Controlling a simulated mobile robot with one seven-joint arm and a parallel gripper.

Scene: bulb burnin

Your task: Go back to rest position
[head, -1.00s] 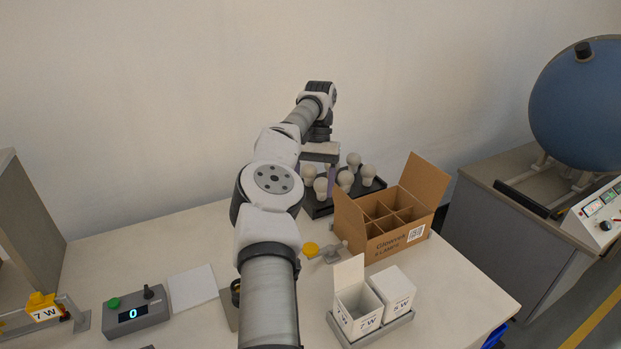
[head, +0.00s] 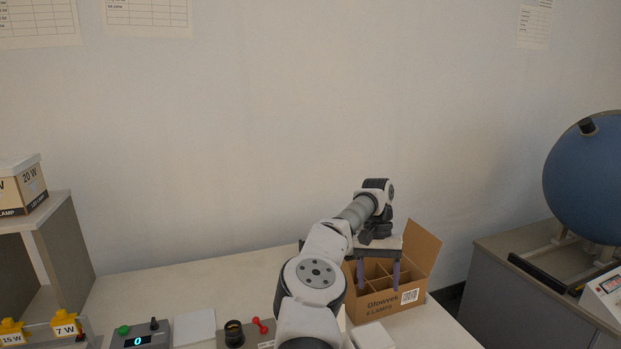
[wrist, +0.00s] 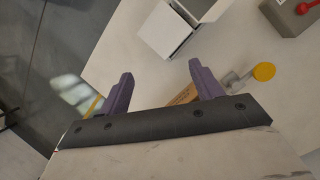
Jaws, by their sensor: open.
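My gripper (head: 378,280) is open, with its two purple fingers spread and pointing down. In the head view it is in front of or over the brown divided carton (head: 382,306); the exact height cannot be told. In the wrist view my gripper (wrist: 161,70) has nothing between its fingers. Only a strip of brown cardboard (wrist: 184,96) shows behind the right finger there. My arm reaches forward and to the right over the table.
White boxes (wrist: 180,25) and a yellow knob (wrist: 264,71) lie near the gripper. A control box reading 0 (head: 142,341), a black socket (head: 234,333) and a red lever (head: 260,325) are at the front. A blue sphere (head: 590,180) stands on the right bench.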

